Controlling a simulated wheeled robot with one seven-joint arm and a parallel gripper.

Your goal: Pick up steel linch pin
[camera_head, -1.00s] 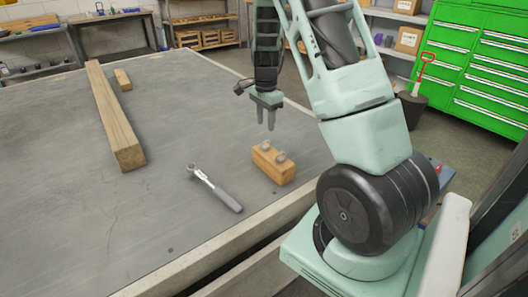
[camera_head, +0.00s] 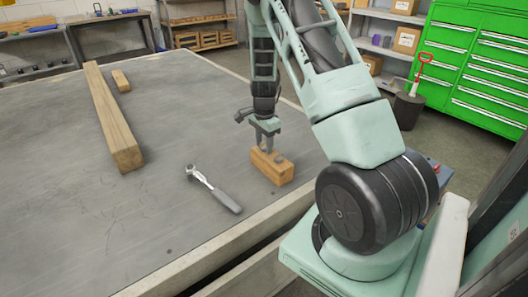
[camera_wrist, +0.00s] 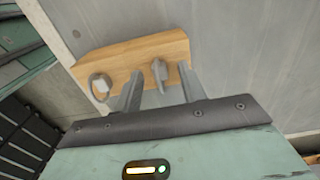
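A wooden block (camera_head: 271,170) lies near the table's edge with two small grey metal pins set in it. In the wrist view the block (camera_wrist: 128,52) shows one pin with a round ring-like head (camera_wrist: 100,86) at left and a narrower pin (camera_wrist: 159,73) at right. I cannot tell for sure which is the steel linch pin. My gripper (camera_head: 268,148) points down over the block. Its fingers (camera_wrist: 160,80) are open in the wrist view, with the narrower pin between them and gaps on both sides. In the head view the fingers largely hide one pin; the other (camera_head: 280,159) shows beside them.
A ratchet wrench (camera_head: 213,190) lies left of the block on the grey table (camera_head: 80,230). A long wooden beam (camera_head: 112,120) and a small wood piece (camera_head: 121,80) lie farther left. Green drawers (camera_head: 480,75) stand behind at right. The table's left front is clear.

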